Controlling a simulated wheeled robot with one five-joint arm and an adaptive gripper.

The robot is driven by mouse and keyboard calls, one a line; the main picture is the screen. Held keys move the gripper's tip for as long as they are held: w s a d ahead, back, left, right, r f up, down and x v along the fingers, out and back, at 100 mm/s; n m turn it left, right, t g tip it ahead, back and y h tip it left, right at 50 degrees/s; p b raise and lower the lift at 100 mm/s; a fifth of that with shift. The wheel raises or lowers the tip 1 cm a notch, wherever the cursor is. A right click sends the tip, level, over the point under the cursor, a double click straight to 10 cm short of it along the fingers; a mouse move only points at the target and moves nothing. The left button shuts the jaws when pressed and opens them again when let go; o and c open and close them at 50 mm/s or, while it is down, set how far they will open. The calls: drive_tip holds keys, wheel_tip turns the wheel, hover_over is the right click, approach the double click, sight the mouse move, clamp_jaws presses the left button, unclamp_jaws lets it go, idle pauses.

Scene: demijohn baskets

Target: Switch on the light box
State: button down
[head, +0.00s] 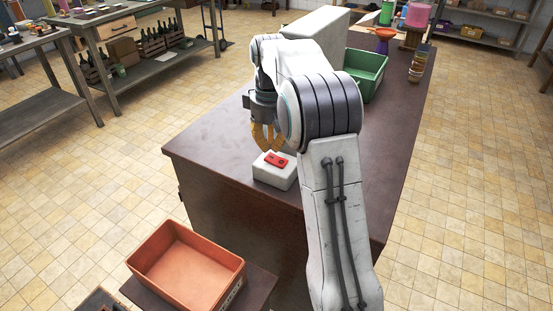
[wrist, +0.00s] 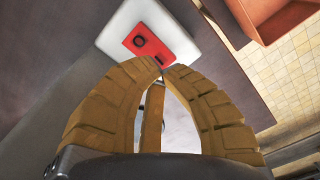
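A small white box (head: 265,178) with a red switch plate (head: 276,160) on top sits near the front edge of the dark workbench. In the wrist view the white box (wrist: 117,38) shows beyond my fingertips. Its red plate (wrist: 148,44) has a dark round spot toward one end and a small dark mark near the other. My gripper (head: 268,146) points down just above and behind the box. In the wrist view my gripper's yellow fingers (wrist: 163,71) come together at the tips with nothing held. I cannot tell whether the tips touch the plate.
The dark workbench (head: 215,135) is clear left of my arm. A large pale box (head: 315,35) and a green bin (head: 367,72) stand farther back. An orange tray (head: 187,268) sits lower, in front of the bench; it also shows in the wrist view (wrist: 285,22).

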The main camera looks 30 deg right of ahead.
sight(271, 157)
drive_tip(key=shift+f+b, duration=1)
drive_tip(key=shift+f, duration=0.6)
idle(0.8)
drive_tip(key=shift+r, duration=0.15)
wheel_tip(271, 157, up, 7)
drive_tip(key=p, duration=0.7)
idle(0.7)
drive_tip(key=shift+s+a+r, duration=0.25)
drive_tip(key=shift+s, duration=0.1)
drive_tip(key=s+a+r+t, duration=0.1)
drive_tip(key=s+a+r, duration=0.2)
drive_tip(key=s, duration=0.4)
drive_tip(key=s+a+r+t, duration=0.1)
drive_tip(key=s+a+r, duration=0.1)
drive_tip(key=s+a, duration=0.3)
drive_tip(key=s+a+f, duration=0.1)
drive_tip(key=s+f, duration=0.1)
drive_tip(key=s, duration=0.5)
drive_tip(key=s+f+t, duration=0.1)
drive_tip(key=s, duration=0.6)
drive_tip(key=shift+s+a+f+m+p, duration=0.3)
drive_tip(key=shift+a+f+m+p, duration=0.1)
drive_tip(key=shift+p, duration=0.05)
